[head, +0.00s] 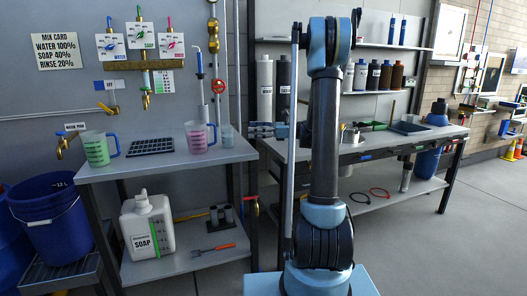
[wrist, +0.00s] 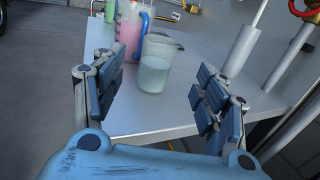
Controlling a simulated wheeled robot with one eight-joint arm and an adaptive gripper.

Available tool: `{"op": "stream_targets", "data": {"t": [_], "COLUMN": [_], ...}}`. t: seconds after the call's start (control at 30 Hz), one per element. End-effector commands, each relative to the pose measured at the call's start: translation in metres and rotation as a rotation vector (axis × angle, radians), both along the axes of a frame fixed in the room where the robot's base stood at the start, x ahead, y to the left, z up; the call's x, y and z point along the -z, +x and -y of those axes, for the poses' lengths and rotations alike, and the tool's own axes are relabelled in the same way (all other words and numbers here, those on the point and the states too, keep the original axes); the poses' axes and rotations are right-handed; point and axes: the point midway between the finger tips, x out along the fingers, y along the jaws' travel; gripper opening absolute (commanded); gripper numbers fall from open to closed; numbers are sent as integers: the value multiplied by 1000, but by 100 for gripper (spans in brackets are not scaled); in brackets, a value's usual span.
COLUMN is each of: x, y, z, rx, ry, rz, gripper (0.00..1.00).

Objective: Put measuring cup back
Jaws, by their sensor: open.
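A clear measuring cup (wrist: 154,68) with pale contents stands upright on the grey bench top (wrist: 190,118) in the wrist view. In the head view it is the small pale cup (head: 227,135) right of the pink jug (head: 199,138). My gripper (wrist: 160,88) is open and empty, with its fingers apart at the left and right of the cup in the picture and nearer the camera. No contact shows. In the head view my gripper (head: 266,130) is at the bench's right end, partly hidden by my arm. The pink jug (wrist: 128,32) stands just behind the cup.
A green jug (head: 97,149) and a dark rack (head: 151,147) stand further left on the bench. A white dispenser tube (wrist: 240,48) rises right of the cup in the wrist view. A second bench (head: 385,148) with a pot and trays stands to the right.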

Motion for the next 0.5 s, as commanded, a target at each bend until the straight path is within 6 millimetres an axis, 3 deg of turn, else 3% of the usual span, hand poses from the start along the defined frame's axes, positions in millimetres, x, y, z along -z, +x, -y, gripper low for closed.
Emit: {"op": "stream_targets", "data": {"t": [0.23, 0.5], "x": [-1, 6], "y": [-17, -74], "z": [-8, -26], "rx": [1, -28], "ry": [-72, -317], "rz": [53, 242], "gripper": [66, 66]}}
